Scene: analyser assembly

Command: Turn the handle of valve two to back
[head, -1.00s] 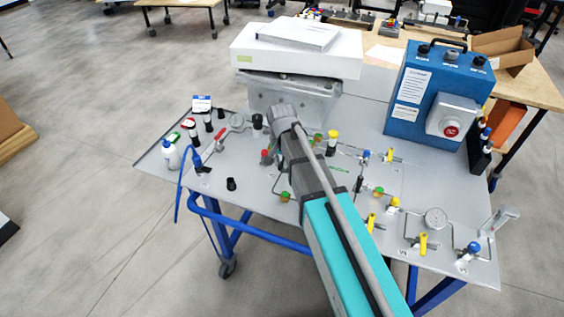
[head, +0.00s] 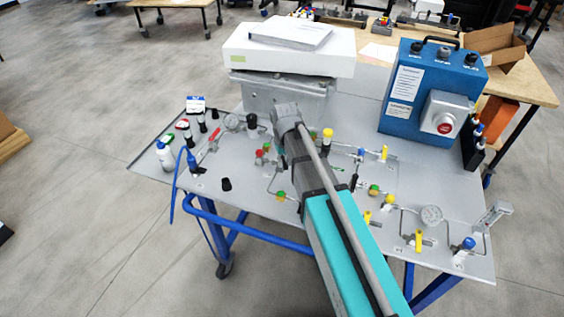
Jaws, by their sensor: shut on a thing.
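The grey panel (head: 460,205) bears several small valves joined by thin metal tubes. Yellow valve handles show at the right (head: 384,153), at the middle right (head: 367,217) and near the front (head: 418,241). A red handle (head: 210,141) shows on the left part. Valve labels are too small to read, so I cannot tell which is valve two. My arm reaches over the middle of the panel, and its wrist hides what lies beneath and behind it. My gripper is hidden there, with its fingers and anything between them.
A blue control box (head: 405,120) with a red button stands at the back right. A white box (head: 285,60) stands at the back. Bottles (head: 165,155) and black knobs crowd the left edge.

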